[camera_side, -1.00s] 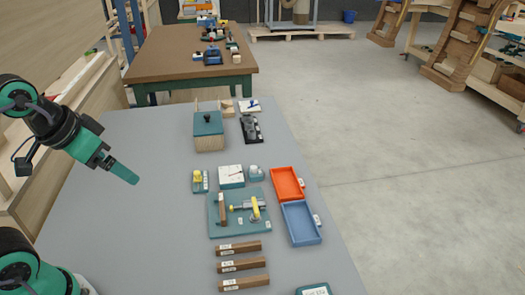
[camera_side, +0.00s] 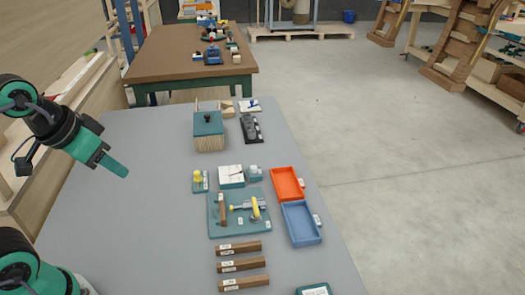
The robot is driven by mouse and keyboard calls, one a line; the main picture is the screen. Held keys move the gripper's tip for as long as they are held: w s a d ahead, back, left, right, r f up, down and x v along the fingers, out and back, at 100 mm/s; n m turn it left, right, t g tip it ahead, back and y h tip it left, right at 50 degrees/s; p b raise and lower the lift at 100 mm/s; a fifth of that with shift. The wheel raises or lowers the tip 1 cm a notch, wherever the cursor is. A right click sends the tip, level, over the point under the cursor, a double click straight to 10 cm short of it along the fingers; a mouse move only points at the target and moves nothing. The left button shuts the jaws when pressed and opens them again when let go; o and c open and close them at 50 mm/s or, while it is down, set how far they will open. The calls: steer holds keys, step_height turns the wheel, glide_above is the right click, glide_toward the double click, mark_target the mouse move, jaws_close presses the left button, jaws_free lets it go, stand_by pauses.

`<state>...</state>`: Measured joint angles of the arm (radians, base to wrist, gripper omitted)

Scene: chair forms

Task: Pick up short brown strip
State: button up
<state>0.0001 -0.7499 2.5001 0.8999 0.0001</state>
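Three brown strips lie side by side near the front of the grey table: a far one (camera_side: 239,247), a middle one (camera_side: 242,264) and a near one (camera_side: 245,283). Each has a small white label at its left end, too small to read. They look close in length, and I cannot tell which is the short one. Another brown piece (camera_side: 222,209) stands or lies on the teal board (camera_side: 243,226). My gripper (camera_side: 118,168) is above the table's left part, well apart from the strips. Its fingers overlap in this view, so their opening is hidden.
An orange tray (camera_side: 301,193) and a blue tray (camera_side: 316,240) lie right of the teal board. A teal-lidded box (camera_side: 209,144) and a black device (camera_side: 250,129) stand farther back. A teal-edged item (camera_side: 314,289) is at the front right. The table's left half is clear.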

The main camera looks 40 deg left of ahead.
steer(key=shift+w, duration=0.1)
steer(key=n+g, duration=0.6)
steer(key=n, duration=0.3)
glide_above(220, 199)
step_height(220, 199, down, 15)
steer(key=shift+f, duration=0.1)
steer(key=shift+w+f, duration=0.1)
steer(key=shift+f, duration=0.2)
steer(key=shift+f, duration=1.3)
steer(key=shift+f, duration=0.1)
